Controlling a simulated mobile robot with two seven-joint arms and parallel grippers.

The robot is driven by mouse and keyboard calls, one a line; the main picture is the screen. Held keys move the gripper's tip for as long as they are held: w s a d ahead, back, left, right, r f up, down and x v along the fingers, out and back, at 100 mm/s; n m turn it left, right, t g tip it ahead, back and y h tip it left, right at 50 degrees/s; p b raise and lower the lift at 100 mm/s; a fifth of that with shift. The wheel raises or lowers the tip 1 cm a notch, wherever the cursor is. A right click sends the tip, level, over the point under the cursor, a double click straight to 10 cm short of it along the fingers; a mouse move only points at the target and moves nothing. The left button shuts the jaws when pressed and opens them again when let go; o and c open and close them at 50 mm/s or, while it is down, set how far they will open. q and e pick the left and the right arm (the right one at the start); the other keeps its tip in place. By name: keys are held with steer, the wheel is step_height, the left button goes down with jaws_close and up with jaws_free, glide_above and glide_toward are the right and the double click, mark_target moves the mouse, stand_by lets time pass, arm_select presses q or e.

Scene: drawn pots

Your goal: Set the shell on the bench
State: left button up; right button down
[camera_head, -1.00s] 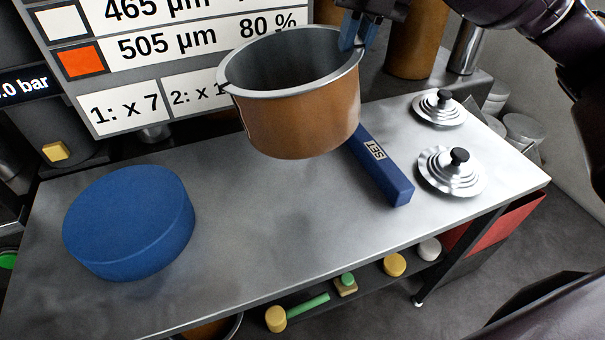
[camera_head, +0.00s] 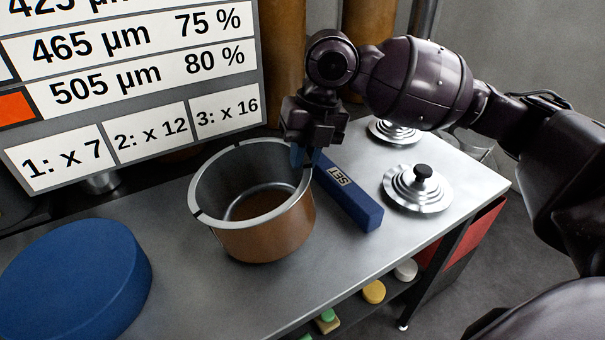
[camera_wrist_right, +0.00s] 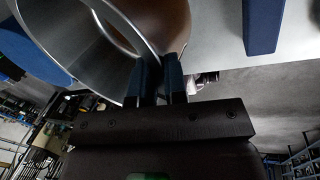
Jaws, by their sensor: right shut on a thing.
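The shell (camera_head: 265,238) is an open copper-coloured pot with a pale metal rim and a notch or two in it. It is upright over the middle of the grey metal bench (camera_head: 185,265), with its base at or very near the top; I cannot tell whether it touches. My right gripper (camera_head: 304,158) is shut on the shell's right rim from above. The right wrist view also shows the gripper (camera_wrist_right: 158,75) with the rim of the shell (camera_wrist_right: 168,18) between its fingers. My left gripper is in neither view.
A blue bar marked SET (camera_head: 352,205) lies close to the shell's right. Two stepped metal lids with black knobs, the nearer (camera_head: 418,190) and farther (camera_head: 394,131), sit beyond it. A blue drum (camera_head: 78,280) stands left. A sign (camera_head: 135,85) rises behind. Bench front is clear.

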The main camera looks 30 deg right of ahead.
steer(key=x, duration=0.2)
steer(key=d+b+x, duration=0.1)
steer(key=x, duration=0.1)
steer(key=shift+s+f, duration=0.15)
steer(key=shift+f, duration=0.05)
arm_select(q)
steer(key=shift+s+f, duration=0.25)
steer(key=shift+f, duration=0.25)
arm_select(e)
steer(key=shift+r, duration=0.1)
steer(key=c, duration=1.1)
jaws_free()
steer(key=shift+c, duration=0.2)
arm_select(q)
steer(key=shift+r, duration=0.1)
arm_select(e)
steer(key=shift+r, duration=0.1)
steer(key=shift+r, duration=0.35)
arm_select(q)
steer(key=p, duration=0.1)
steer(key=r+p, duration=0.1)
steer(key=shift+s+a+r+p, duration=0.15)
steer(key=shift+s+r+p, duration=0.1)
steer(key=shift+p, duration=0.1)
arm_select(e)
steer(key=v, duration=1.1)
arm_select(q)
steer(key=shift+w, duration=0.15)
